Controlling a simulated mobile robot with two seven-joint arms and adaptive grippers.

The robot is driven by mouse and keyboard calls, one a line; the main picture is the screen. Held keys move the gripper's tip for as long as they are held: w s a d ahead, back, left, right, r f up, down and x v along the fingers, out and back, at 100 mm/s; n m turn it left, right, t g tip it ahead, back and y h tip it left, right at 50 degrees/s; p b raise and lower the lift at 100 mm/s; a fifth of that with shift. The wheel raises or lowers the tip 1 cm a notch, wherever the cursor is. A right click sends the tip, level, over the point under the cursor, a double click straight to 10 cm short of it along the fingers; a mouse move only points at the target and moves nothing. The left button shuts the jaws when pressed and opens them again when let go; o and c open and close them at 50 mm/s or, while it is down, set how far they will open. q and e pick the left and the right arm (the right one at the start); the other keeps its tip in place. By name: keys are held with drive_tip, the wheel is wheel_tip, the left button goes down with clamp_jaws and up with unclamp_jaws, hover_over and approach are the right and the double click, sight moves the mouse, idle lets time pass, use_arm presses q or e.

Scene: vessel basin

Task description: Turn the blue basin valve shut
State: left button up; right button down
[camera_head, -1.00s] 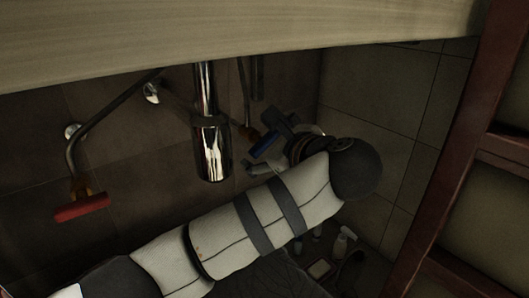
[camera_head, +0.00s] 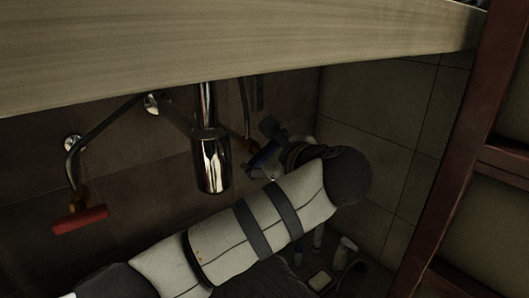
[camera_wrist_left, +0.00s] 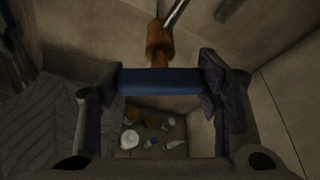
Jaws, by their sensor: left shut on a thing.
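The blue valve handle (camera_head: 263,157) is a short bar under the basin, right of the chrome trap, partly covered by my left gripper (camera_head: 266,150). In the left wrist view the blue handle (camera_wrist_left: 158,81) lies crosswise between the two fingers of my left gripper (camera_wrist_left: 160,84), which is shut on it. The handle joins an orange-brown valve body (camera_wrist_left: 159,42) on a metal pipe. My left arm crosses the lower middle of the head view. My right gripper is not in view.
A red valve handle (camera_head: 80,219) hangs from a pipe at the left. The chrome trap (camera_head: 212,160) stands close left of my gripper. The basin counter (camera_head: 230,55) spans above. A brown wooden frame (camera_head: 455,170) stands at the right. Several small items, including a white bottle (camera_head: 345,250), stand below.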

use_arm(q)
drive_tip(key=shift+r+m+p, duration=0.3)
drive_tip(key=shift+m+p, duration=0.1)
drive_tip(key=shift+p, duration=0.15)
drive_tip(key=shift+f+m+g+y+p, duration=0.1)
drive_tip(key=shift+m+g+y+p, duration=0.25)
drive_tip(key=shift+m+g+y, duration=0.05)
drive_tip(key=shift+f+m+g+y, duration=0.2)
drive_tip(key=shift+m+g+y, duration=0.3)
drive_tip(key=shift+m, duration=0.5)
drive_tip(key=o, duration=1.2)
